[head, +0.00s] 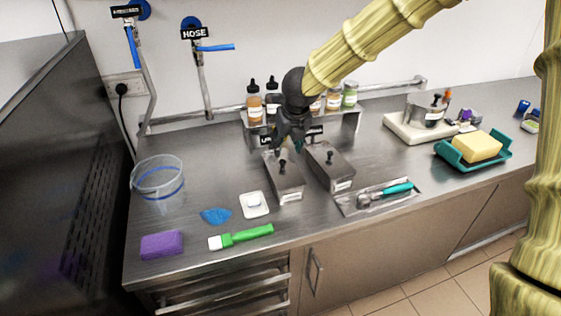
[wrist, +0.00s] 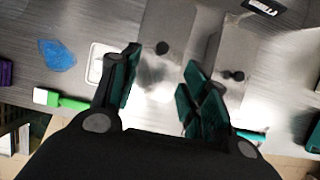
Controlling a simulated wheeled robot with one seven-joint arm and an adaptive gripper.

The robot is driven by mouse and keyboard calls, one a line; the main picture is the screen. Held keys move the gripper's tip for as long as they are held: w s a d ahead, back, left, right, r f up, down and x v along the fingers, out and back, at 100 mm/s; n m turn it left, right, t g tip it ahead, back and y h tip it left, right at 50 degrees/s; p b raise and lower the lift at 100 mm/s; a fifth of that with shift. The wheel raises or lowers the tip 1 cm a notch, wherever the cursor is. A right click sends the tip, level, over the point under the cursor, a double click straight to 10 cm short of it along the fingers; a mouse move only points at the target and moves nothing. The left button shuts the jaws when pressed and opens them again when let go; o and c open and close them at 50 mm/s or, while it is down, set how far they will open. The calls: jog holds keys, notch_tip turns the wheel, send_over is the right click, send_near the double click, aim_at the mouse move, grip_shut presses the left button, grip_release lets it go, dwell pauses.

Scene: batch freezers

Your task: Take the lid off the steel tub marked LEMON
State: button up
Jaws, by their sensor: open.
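Two lidded steel tubs stand side by side mid-counter: a left tub (head: 287,187) and a right tub (head: 333,168). Each lid has a black knob and each tub a small front label, too small to read, so I cannot tell which is LEMON. My gripper (head: 288,146) is open and empty above the back of the left tub, hiding part of it. The right lid's knob (wrist: 236,75) lies right of the fingers.
A bottle shelf (head: 352,121) stands behind the tubs. A scoop tray (head: 348,208) lies right, a white dish (head: 255,204) and green brush (head: 241,237) left. A clear bucket (head: 158,180) stands far left. The counter right of the tubs has bare room.

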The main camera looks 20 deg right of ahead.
send_over(283, 161)
jog(key=s, duration=0.3)
jog(key=shift+w+f+p, duration=0.15)
jog(key=shift+f+p, duration=0.25)
jog(key=shift+f, duration=1.9)
jog(key=shift+w+p+x, duration=0.15)
jog(key=shift+p+x, duration=0.3)
jog(key=shift+x, duration=0.85)
jog(key=shift+w+p+x, duration=0.15)
jog(key=shift+p+x, duration=0.25)
jog(key=shift+x, duration=0.9)
jog(key=shift+r, duration=0.1)
grip_shut()
